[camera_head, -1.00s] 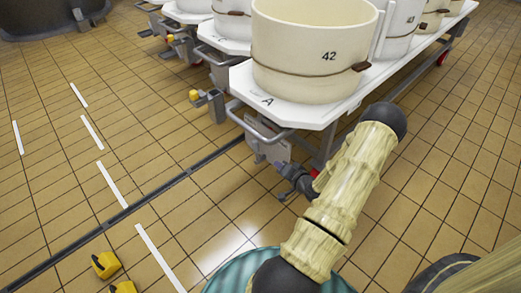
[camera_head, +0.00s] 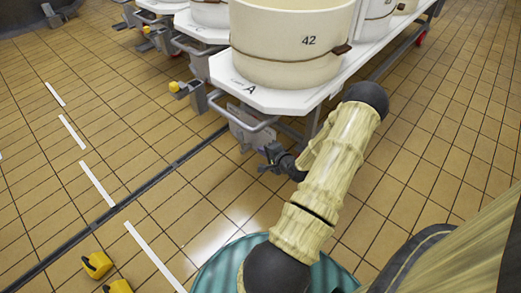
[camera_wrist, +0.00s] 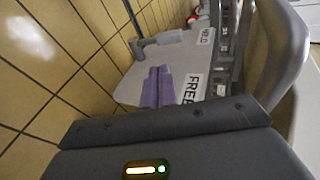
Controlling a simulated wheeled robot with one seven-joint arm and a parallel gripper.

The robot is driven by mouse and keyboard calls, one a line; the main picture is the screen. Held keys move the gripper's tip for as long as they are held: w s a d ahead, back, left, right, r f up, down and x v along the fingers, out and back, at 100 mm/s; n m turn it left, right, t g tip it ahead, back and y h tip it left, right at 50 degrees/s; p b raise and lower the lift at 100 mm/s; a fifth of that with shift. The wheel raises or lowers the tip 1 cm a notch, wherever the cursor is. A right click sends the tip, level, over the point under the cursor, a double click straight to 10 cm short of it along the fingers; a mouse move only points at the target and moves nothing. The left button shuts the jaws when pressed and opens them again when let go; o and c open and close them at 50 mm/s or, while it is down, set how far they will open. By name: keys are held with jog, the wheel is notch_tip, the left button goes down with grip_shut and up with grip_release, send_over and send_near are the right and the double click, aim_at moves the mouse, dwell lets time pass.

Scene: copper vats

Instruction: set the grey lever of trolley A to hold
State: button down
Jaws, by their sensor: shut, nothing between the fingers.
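Trolley A (camera_head: 222,74) is a white-topped trolley with a big cream vat marked 42. A pale plate on its near end (camera_wrist: 130,88) bears the labels HELD (camera_wrist: 206,36) and FREE (camera_wrist: 192,88). The grey lever (camera_wrist: 160,40) lies across the plate's upper part, in line with the HELD label and apart from FREE. In the head view my gripper (camera_head: 268,163) is small beside the trolley's end, and the lever is not clear.
A grey push handle (camera_head: 240,122) curves out from trolley A's end, close to my gripper. A yellow-knobbed grey post (camera_head: 174,87) stands to the left. More trolleys with vats stand behind. Yellow blocks (camera_head: 97,264) lie on the tiled floor. The left floor is mostly clear.

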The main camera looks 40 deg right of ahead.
jog(key=b, duration=0.5)
send_near(242, 137)
jog(key=w+f, duration=0.3)
jog(key=w, duration=0.1)
jog(key=shift+w+d+r+b, duration=0.1)
jog(key=shift+w+d+b, duration=0.1)
jog(key=shift+w+b, duration=0.6)
jog(key=shift+w, duration=0.2)
jog(key=shift+d+p, duration=0.15)
jog(key=shift+p, duration=0.25)
